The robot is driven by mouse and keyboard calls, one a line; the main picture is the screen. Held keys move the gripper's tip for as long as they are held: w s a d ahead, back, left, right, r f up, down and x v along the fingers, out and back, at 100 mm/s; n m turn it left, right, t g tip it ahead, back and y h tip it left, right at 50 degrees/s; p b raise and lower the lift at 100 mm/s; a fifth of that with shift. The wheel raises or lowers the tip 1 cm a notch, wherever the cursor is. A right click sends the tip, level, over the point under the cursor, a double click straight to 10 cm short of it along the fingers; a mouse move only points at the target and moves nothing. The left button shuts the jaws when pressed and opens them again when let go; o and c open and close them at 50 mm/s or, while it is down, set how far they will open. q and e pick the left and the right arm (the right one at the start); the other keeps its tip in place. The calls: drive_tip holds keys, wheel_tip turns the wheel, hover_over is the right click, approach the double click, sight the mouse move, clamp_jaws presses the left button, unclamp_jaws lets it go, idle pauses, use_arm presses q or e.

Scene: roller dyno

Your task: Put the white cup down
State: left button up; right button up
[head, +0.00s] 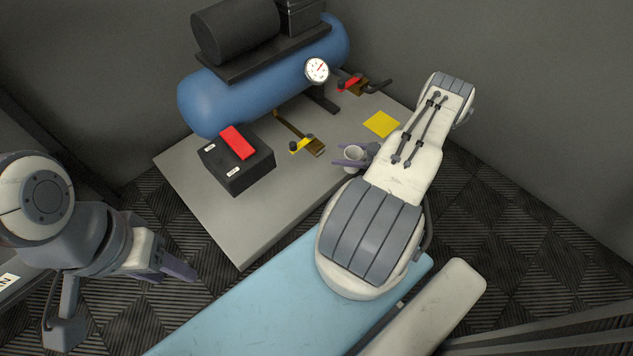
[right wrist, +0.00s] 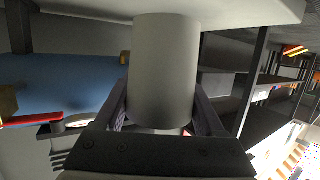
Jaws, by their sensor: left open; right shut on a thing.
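The white cup (head: 353,153) is upright at the right part of the grey table (head: 240,230), with its open top facing up. My right gripper (head: 347,156) is shut on it, one finger on each side. In the right wrist view the cup (right wrist: 163,70) fills the space between the fingers. Its far end meets or overlaps a pale surface at the top of that picture; I cannot tell whether it touches. My left gripper (head: 176,270) is open and empty, left of the table and away from the cup.
A yellow square (head: 381,124) lies on the table beyond the cup. A yellow-handled valve (head: 302,146), a black box (head: 237,168) with a red block (head: 237,142), and a blue tank (head: 215,100) with a gauge stand left of the cup. A light-blue surface (head: 270,305) is in front.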

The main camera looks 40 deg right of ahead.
drive_tip(key=s+d+f+m+h+b, duration=0.1)
drive_tip(key=s+d+f+b, duration=0.25)
drive_tip(key=f, duration=0.55)
drive_tip(key=w+a, duration=0.2)
drive_tip(key=w, duration=0.1)
drive_tip(key=w+a+b, duration=0.1)
drive_tip(key=w+a, duration=0.1)
drive_tip(key=w, duration=0.2)
drive_tip(key=w+a+b, duration=0.1)
drive_tip(key=w+a, duration=0.1)
drive_tip(key=w, duration=0.1)
drive_tip(key=shift+w+a+r, duration=0.1)
drive_tip(key=shift+w+a, duration=0.1)
drive_tip(key=shift+w, duration=0.1)
drive_tip(key=shift+w+a+r+b, duration=0.1)
drive_tip(key=shift+w+a+b, duration=0.2)
drive_tip(key=shift+w, duration=0.2)
drive_tip(key=b+x, duration=0.2)
drive_tip(key=x, duration=0.2)
drive_tip(key=shift+w+b, duration=0.1)
drive_tip(key=shift+b, duration=0.2)
use_arm(q)
wheel_tip(320, 180, down, 10)
drive_tip(key=shift+f, duration=0.2)
use_arm(e)
drive_tip(key=shift+d, duration=0.1)
use_arm(q)
drive_tip(key=shift+f, duration=0.1)
